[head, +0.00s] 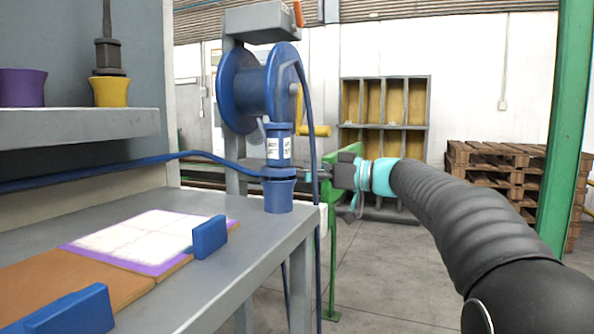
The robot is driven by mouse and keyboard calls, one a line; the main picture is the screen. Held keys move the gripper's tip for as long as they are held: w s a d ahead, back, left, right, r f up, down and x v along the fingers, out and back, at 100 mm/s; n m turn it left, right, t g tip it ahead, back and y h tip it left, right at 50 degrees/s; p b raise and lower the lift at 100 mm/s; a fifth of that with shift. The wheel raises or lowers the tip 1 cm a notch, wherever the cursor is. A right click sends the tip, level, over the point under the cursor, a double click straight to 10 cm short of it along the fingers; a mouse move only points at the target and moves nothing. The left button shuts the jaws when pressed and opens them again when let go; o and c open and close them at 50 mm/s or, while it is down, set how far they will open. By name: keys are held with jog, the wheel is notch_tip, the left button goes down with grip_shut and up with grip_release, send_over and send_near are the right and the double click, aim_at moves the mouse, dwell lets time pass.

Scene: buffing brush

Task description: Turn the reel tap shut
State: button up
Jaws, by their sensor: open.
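A blue hose reel (258,88) hangs from a grey bracket beyond the bench corner. A small orange lever (298,14) shows at the top right of the bracket; it may be the reel tap, but I cannot tell for sure. A yellow bar (315,130) sticks out to the right, below the reel. My gripper (335,180) is open, just right of a blue cylinder with a white label (279,148). It is below the reel and well below the orange lever. Its fingertips are small, and I cannot tell whether they touch anything.
The grey bench (250,250) holds a white pad with a purple border (145,238) and blue blocks (210,237). A blue hose (110,165) crosses above it. A green stand (332,270) is behind my gripper. A green post (567,130) and pallets (490,160) stand right.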

jog(key=shift+w+a, duration=0.25)
jog(key=shift+a, duration=0.45)
jog(key=c, duration=1.2)
jog(key=shift+o, duration=0.2)
jog(key=shift+m, duration=0.4)
jog(key=m+p, duration=0.2)
jog(key=m, duration=0.6)
jog(key=m+p, duration=0.2)
jog(key=m, duration=0.7)
jog(key=shift+w+d+f, duration=0.15)
jog(key=shift+w, duration=0.05)
jog(key=shift+f, duration=0.1)
